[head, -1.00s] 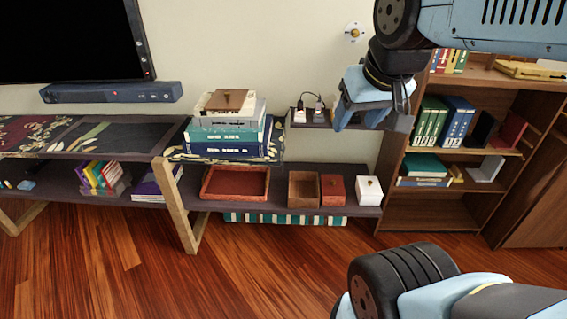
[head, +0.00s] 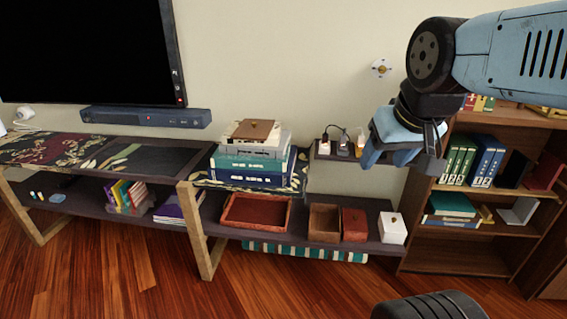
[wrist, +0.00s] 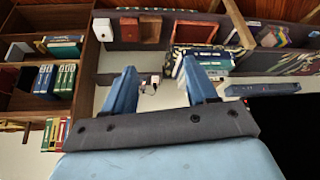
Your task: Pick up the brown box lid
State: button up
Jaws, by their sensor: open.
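The brown box lid (head: 253,130), flat with a small knob, lies on top of a stack of books (head: 250,165) on the upper shelf in the head view. An open brown box (head: 323,223) stands on the lower shelf, below and right of the stack. My gripper (head: 393,153) is in the air to the right of the stack, clear of the lid. In the upside-down wrist view my gripper (wrist: 160,88) is open with nothing between its fingers. The open brown box (wrist: 150,32) also shows there. I cannot clearly make out the lid in that view.
A red tray (head: 256,212), a red box (head: 354,225) and a white box (head: 392,229) share the lower shelf. A small shelf with plugs (head: 340,150) lies between the stack and my gripper. A bookcase (head: 460,235) stands right; wood floor lies in front.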

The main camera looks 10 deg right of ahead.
aim_at(249, 129)
jog(key=u, duration=0.35)
jog(key=k, duration=1.05)
jog(key=u, duration=0.8)
jog(key=i, duration=1.35)
jog(key=z, duration=0.5)
jog(key=i, duration=1.05)
jog(key=z, duration=1.1)
jog(key=i, duration=0.65)
jog(key=z, duration=0.4)
jog(key=k, duration=0.75)
jog(key=z, duration=0.05)
